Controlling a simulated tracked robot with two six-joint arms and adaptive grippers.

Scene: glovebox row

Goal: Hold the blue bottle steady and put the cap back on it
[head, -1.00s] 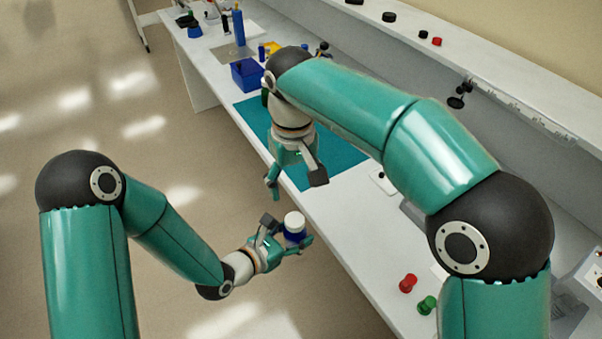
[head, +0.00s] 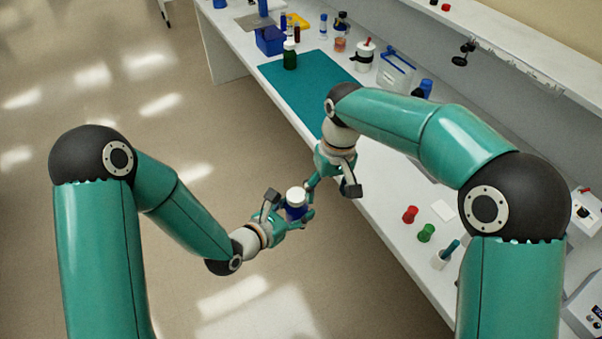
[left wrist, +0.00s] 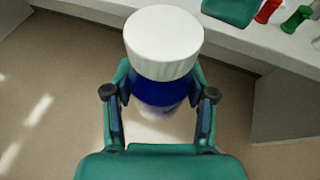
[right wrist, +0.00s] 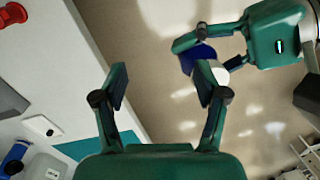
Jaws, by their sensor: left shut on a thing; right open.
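The blue bottle (head: 296,213) is in my left gripper (head: 288,208), which is shut on it and holds it upright in the air beside the bench. The white cap (head: 296,195) sits on top of the bottle; I cannot tell whether it is screwed down. In the left wrist view the cap (left wrist: 164,42) covers the top of the bottle (left wrist: 163,90) between the fingers. My right gripper (head: 332,188) is open and empty, just right of the bottle. In the right wrist view its fingers (right wrist: 161,88) are apart, with the bottle (right wrist: 194,58) beyond them, partly behind a finger.
The white bench (head: 385,215) runs along the right, with a teal mat (head: 292,88), a green bottle (head: 290,60) and a blue bin (head: 270,40). Red (head: 410,214) and green (head: 427,233) pieces lie nearer. Open floor is left of the bench.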

